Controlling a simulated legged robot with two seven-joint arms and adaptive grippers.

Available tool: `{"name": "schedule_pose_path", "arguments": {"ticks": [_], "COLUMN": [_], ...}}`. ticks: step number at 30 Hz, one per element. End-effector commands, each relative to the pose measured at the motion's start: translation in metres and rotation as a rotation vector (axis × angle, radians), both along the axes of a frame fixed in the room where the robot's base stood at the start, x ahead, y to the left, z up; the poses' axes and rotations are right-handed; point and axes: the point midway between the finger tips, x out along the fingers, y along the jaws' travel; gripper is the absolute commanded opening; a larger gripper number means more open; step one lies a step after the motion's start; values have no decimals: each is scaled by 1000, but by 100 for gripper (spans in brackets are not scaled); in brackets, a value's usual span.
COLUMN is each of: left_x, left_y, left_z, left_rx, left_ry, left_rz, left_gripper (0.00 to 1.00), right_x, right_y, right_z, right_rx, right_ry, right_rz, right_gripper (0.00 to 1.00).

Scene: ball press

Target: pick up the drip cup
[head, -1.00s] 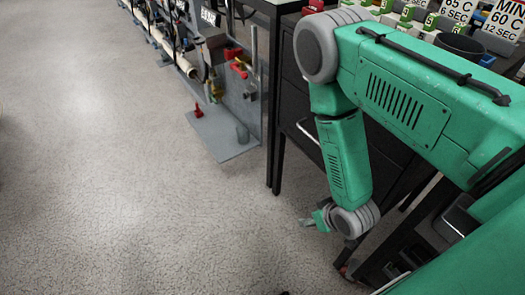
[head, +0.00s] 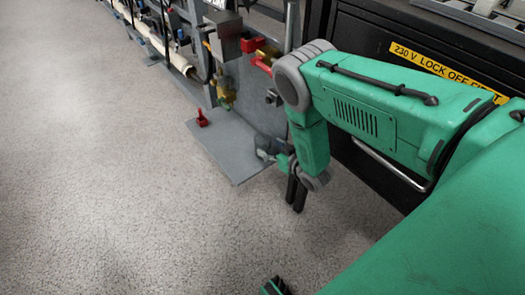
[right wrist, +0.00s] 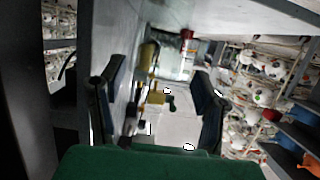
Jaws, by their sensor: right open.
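The drip cup (head: 269,143) appears as a small grey, see-through shape on the right part of the grey base plate (head: 218,157) in the head view, partly hidden by my right gripper. My right gripper (head: 264,155) is low over the plate's right edge, at or right beside the cup; contact cannot be told. In the right wrist view my right gripper (right wrist: 158,108) has its two dark fingers wide apart. Pale surfaces and bright glints show between them, but I cannot make out the cup's outline. My left gripper is not clearly seen.
A brass valve (head: 225,92) and red handle (head: 262,62) stand behind the plate. A small red part (head: 202,118) sits on the plate's left side. A black cabinet (head: 370,45) and table leg are close to my right arm. The floor at left is clear.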

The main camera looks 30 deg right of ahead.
Motion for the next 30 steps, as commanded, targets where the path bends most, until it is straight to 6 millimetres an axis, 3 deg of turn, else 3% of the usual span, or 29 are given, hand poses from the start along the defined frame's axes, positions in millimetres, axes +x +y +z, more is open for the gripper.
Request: {"name": "schedule_pose_path", "arguments": {"ticks": [10, 19, 20, 23, 30], "left_x": [0, 1, 1, 1, 1], "left_y": [0, 0, 0, 0, 0], "left_z": [-31, -32, -32, -32, -32], "left_rx": [0, 0, 0, 0, 0], "left_ry": [-1, -2, -2, -1, -1], "left_rz": [0, 0, 0, 0, 0], "left_gripper": [73, 73, 73, 73, 73], "right_x": [42, 49, 49, 48, 48], "right_y": [1, 1, 1, 1, 1], "right_z": [-19, -18, -18, -18, -18], "right_rx": [0, 0, 0, 0, 0], "right_ry": [-1, 0, 0, 1, 1], "right_rz": [2, 0, 0, 0, 0], "right_gripper": [57, 57, 54, 19, 17]}}
